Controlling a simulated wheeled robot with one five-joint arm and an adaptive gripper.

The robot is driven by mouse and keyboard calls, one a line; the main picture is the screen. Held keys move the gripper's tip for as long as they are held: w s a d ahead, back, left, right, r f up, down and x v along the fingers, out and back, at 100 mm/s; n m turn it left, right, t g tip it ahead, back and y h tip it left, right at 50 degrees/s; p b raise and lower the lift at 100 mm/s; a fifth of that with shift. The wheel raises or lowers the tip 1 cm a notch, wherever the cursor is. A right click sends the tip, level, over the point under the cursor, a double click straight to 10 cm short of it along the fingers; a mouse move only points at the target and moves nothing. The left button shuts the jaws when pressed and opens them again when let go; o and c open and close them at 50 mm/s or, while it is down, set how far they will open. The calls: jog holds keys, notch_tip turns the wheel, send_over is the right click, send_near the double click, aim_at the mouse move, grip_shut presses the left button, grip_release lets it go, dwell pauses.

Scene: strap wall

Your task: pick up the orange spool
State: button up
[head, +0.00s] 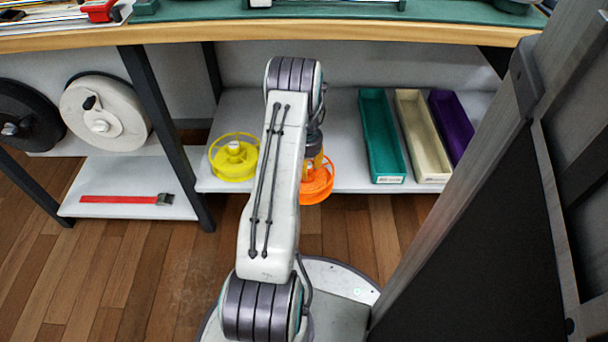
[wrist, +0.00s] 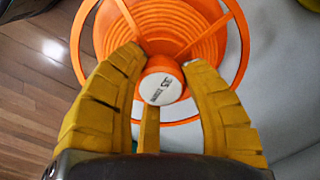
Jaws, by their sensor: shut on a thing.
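The orange spool (head: 317,182) is at the front edge of the low grey shelf in the head view, partly hidden by my arm. In the wrist view the orange spool (wrist: 177,35) shows its spoked rim and a central hub with a white cap. My gripper (wrist: 160,78) has yellow ribbed fingers on both sides of that hub, shut on it. In the head view my gripper (head: 313,152) is mostly hidden behind my arm. I cannot tell whether the spool touches the shelf.
A yellow spool (head: 234,158) stands on the shelf (head: 345,180) just left of my arm. Teal (head: 381,135), cream (head: 422,135) and purple (head: 452,125) bins stand to the right. The wooden-edged worktop (head: 400,34) overhangs the shelf. A dark table leg (head: 165,135) stands left.

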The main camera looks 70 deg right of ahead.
jog(key=c, duration=0.5)
jog(key=shift+r, duration=0.2)
